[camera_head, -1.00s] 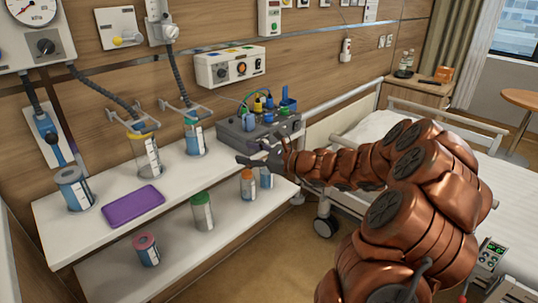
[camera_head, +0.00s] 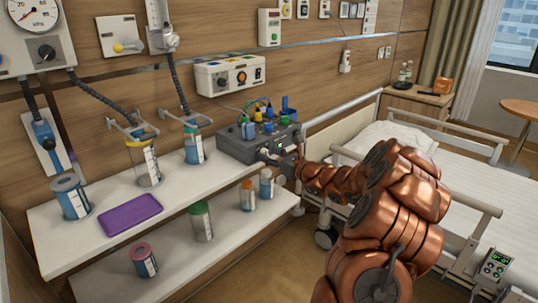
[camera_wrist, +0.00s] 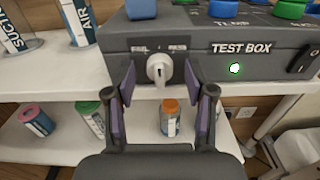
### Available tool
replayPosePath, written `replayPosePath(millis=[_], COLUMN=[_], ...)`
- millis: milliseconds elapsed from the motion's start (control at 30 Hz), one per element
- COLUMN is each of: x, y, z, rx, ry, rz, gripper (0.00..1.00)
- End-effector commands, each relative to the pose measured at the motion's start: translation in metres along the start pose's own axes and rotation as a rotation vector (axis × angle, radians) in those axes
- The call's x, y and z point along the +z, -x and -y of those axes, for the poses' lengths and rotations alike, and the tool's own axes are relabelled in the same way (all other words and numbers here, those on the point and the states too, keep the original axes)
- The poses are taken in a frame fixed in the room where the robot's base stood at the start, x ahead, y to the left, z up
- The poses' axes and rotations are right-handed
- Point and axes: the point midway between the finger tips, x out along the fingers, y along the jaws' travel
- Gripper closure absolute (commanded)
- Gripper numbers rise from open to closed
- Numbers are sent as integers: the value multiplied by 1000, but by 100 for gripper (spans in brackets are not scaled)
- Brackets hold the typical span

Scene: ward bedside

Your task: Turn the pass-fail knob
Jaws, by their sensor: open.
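The dark grey test box (camera_head: 232,150) stands on the upper white shelf in the head view. Its front panel (camera_wrist: 218,62) fills the upper part of the wrist view. The white pass-fail knob (camera_wrist: 158,68) is on that panel, with its grip bar roughly upright, between a label on the left and a PASS-like label on the right. My gripper (camera_wrist: 160,76) is open, with purple pads on either side of the knob. Gaps show between pads and knob. In the head view my gripper (camera_head: 272,157) is at the box's front; the knob is hard to make out there.
A lit green lamp (camera_wrist: 235,68) and a black rocker switch (camera_wrist: 304,60) sit right of the knob. Bottles, including an orange-capped one (camera_wrist: 170,116), stand on the lower shelf. A purple tray (camera_head: 131,214) lies left; the bed (camera_head: 460,165) is right.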

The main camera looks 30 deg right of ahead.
Motion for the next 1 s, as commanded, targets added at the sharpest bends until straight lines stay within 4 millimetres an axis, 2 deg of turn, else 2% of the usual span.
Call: replayPosePath(millis=[367,900,1000], x=[0,0,0], y=[-6,-6,-6], z=[0,0,0], rx=[0,1,1], ry=[0,1,0], rz=[1,1,1], gripper=[46,100,100])
